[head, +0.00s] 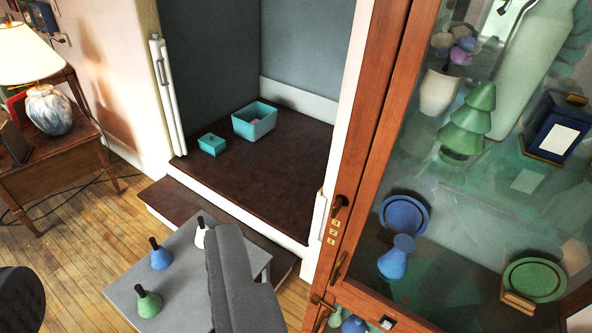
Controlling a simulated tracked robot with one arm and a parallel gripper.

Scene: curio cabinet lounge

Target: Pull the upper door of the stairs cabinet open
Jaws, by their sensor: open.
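The cabinet (392,90) has a reddish wood frame and fills the right side of the head view. Its upper door (468,205) is glazed and looks shut. A slim, dark brass handle (338,268) runs along the door's left stile, below a small dark knob or lock (340,201) and some small number plates. A lower door section begins underneath, with its own handle (321,303). My gripper (240,275) shows in part as a grey block at the bottom centre. It is open, left of the brass handle and apart from it. Its other finger is not clear.
A low grey table (190,278) with several bell-shaped pieces stands left of my gripper. A dark stepped platform (285,180) holds two teal boxes. A lamp (48,108) stands on a wooden side table. A dark rounded shape (20,300) fills the lower left. Wood floor (90,240) is clear between.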

